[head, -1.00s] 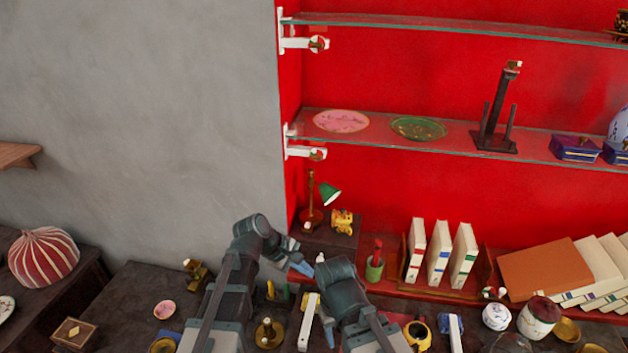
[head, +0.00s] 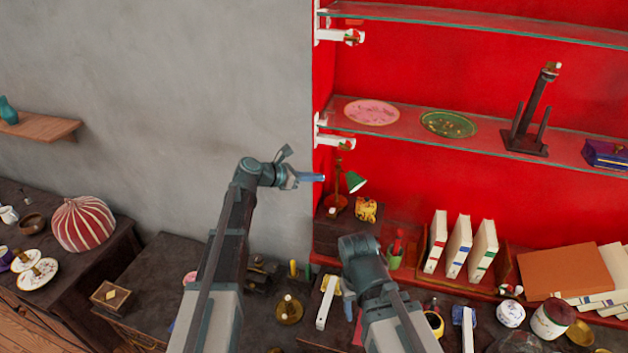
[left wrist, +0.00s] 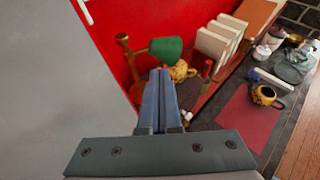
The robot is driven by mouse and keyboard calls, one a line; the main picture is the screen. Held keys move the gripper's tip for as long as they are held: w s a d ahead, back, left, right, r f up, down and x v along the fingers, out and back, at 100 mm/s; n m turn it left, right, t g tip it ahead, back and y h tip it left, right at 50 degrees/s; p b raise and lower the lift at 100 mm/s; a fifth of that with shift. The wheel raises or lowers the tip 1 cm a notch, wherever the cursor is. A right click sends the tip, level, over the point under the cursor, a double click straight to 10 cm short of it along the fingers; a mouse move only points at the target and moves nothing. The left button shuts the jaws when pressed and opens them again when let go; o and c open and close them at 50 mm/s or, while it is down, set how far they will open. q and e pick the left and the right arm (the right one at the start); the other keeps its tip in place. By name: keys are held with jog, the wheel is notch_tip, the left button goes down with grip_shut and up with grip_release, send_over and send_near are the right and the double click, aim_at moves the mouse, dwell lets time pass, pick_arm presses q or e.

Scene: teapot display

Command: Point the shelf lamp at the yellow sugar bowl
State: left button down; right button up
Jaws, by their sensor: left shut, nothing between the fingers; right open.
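The shelf lamp has a brass stand (head: 338,190) and a green shade (head: 355,182) that tilts down to the right. The shade also shows in the left wrist view (left wrist: 166,49). A small yellow patterned vessel (head: 366,209), which looks like the sugar bowl, stands just right of the lamp base; the left wrist view shows it partly behind the shade (left wrist: 181,71). My left gripper (head: 320,178) is shut and empty, at shade height, left of the lamp in the head view. I cannot tell whether it touches the lamp. My right gripper (head: 350,308) points down, low over the front counter.
A glass shelf (head: 400,125) with plates runs above the lamp. The grey wall (head: 160,100) is close on the left. Another yellow pot (head: 434,322) is on the front counter.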

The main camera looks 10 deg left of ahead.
pick_arm(q)
jog(key=b+x, duration=0.3)
jog(key=x, duration=0.6)
jog(key=shift+w+d+f, duration=0.2)
jog(key=shift+d, duration=0.05)
jog(key=shift+w+d, duration=0.1)
jog(key=shift+d, duration=0.15)
jog(key=shift+d+n+t+y, duration=0.6)
jog(key=shift+d+n+t, duration=0.1)
jog(key=shift+n, duration=0.1)
jog(key=shift+w+d, duration=0.3)
jog(key=shift+d, duration=0.05)
jog(key=shift+s+a, duration=0.1)
jog(key=p, duration=0.5)
send_near(350, 178)
jog(key=s, duration=0.1)
jog(key=s+a+r, duration=0.1)
jog(key=s, duration=0.1)
jog(key=s+a+r, duration=0.1)
jog(key=shift+s+a+r, duration=0.15)
jog(key=shift+s+r, duration=0.05)
jog(key=shift+s, duration=0.15)
